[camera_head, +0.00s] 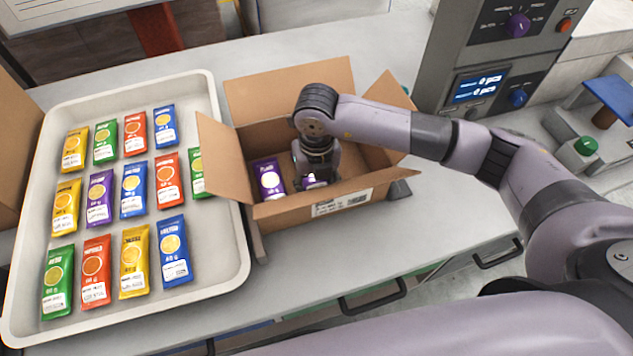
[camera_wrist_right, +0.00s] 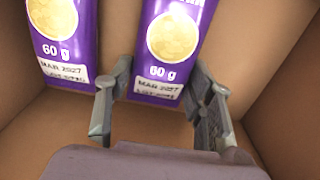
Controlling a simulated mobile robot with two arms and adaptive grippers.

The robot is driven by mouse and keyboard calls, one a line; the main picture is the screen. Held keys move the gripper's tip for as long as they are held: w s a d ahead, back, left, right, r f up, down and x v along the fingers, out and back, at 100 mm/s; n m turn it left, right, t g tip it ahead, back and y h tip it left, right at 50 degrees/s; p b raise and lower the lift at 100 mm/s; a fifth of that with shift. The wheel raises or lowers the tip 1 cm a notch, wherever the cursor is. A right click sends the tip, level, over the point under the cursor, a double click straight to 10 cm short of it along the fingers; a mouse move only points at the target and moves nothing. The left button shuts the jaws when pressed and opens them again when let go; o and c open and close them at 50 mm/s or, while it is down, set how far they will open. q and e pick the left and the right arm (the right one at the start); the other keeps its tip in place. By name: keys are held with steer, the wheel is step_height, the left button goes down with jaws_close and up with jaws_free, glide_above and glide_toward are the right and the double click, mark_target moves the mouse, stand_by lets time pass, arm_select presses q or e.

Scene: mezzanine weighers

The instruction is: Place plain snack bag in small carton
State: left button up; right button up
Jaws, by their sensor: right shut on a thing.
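The small carton (camera_head: 330,206) is an open brown box with its flaps spread, in the middle of the head view. My right gripper (camera_head: 316,183) is down inside it. In the right wrist view, my right gripper (camera_wrist_right: 162,105) is shut on a purple plain snack bag (camera_wrist_right: 172,45), with its fingers on either side of the lower end. In the head view that bag is mostly hidden by the gripper. Another purple bag (camera_head: 268,178) is in the carton to the left. It also shows in the right wrist view (camera_wrist_right: 68,35), apart from the held one. My left gripper is out of view.
A pale tray (camera_head: 213,318) left of the carton holds several bags in rows, yellow, green, red, blue and one purple (camera_head: 100,198). The carton's left flap (camera_head: 222,158) reaches over the tray's edge. A grey weigher (camera_head: 480,85) stands right. Bare bench lies in front of the carton.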

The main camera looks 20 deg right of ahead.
steer(key=o, duration=1.2)
steer(key=shift+c, duration=0.2)
steer(key=shift+r+p, duration=0.15)
steer(key=shift+p, duration=0.2)
steer(key=shift+w+r, duration=0.1)
steer(key=shift+r, duration=0.25)
step_height(320, 180, up, 11)
steer(key=b, duration=0.2)
steer(key=shift+r, duration=0.15)
steer(key=shift+r, duration=0.1)
